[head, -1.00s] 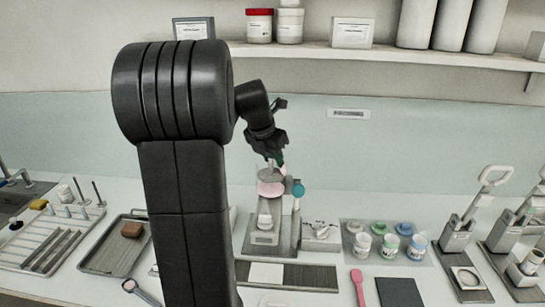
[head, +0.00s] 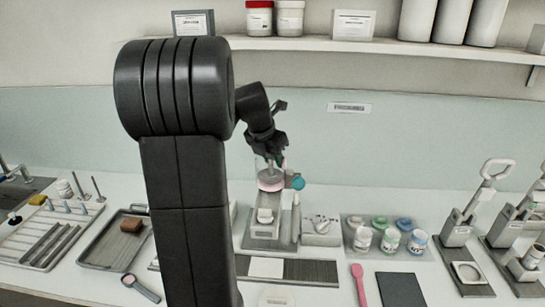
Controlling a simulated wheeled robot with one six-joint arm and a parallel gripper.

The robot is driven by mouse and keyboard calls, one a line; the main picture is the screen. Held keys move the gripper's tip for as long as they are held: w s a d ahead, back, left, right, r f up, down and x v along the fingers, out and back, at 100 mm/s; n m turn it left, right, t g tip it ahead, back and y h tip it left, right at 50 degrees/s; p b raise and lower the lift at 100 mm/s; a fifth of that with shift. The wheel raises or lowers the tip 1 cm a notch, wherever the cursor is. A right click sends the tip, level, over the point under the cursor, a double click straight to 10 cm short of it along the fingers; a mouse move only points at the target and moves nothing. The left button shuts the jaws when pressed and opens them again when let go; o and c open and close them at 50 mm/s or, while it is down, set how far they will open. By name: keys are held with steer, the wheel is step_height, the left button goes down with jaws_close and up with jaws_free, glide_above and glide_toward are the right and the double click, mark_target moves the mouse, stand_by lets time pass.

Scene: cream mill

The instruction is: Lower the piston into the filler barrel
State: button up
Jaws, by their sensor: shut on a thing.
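My gripper (head: 275,158) is shut on the piston (head: 269,174), a pale upright piece seen small below the jaws. It is directly over the filler barrel (head: 270,187), whose pinkish upper part shows above the grey filler stand (head: 265,234). The piston's lower end is at or very near the barrel's top. I cannot tell how far inside it is, since the parts overlap at this size. A teal round knob (head: 298,183) sits just right of the barrel. A small white cup (head: 265,215) stands below the barrel on the stand.
Several jars (head: 390,241) with coloured lids behind them stand to the right. A pink spatula (head: 359,284) and dark mat (head: 400,290) lie in front. A tray (head: 110,247) and rack (head: 42,238) are left. Lever presses (head: 462,228) stand far right. A shelf (head: 390,45) runs above.

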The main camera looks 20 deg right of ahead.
steer(key=shift+f+b, duration=0.35)
steer(key=shift+f, duration=0.55)
steer(key=shift+f, duration=0.2)
stand_by(0.4)
steer(key=o, duration=1.1)
steer(key=shift+c, duration=0.2)
steer(key=shift+w+r+p, duration=0.15)
steer(key=shift+r+p, duration=1.85)
steer(key=shift+r, duration=1.25)
steer(key=shift+d+f, duration=0.1)
steer(key=shift+f, duration=0.15)
